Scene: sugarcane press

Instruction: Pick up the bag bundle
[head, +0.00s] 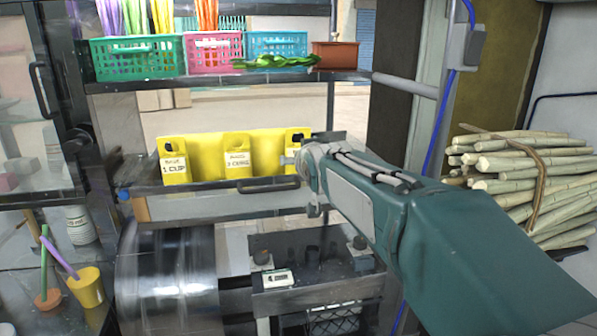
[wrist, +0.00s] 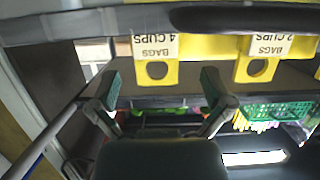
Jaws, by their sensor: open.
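A row of yellow bags (head: 205,150) hangs at a metal rack in the head view, with white labels reading 1 CUP and 2 CUPS. Its right end is partly hidden by my arm. In the wrist view, which is upside down, a yellow bag tab labelled BAGS 4 CUPS (wrist: 156,72) and one labelled BAGS 2 CUPS (wrist: 259,68) show, each with a round hole. My gripper (wrist: 160,82) is open, its two fingers on either side of the 4 CUPS tab in the picture. I cannot tell the depth gap. The fingertips are not clear in the head view.
A shelf above holds green (head: 125,60), pink (head: 212,52) and blue (head: 277,45) baskets and a brown planter (head: 335,55). Sugarcane (head: 530,180) is stacked at the right. A metal roller (head: 165,280) and press stand below. A yellow cup (head: 86,286) stands lower left.

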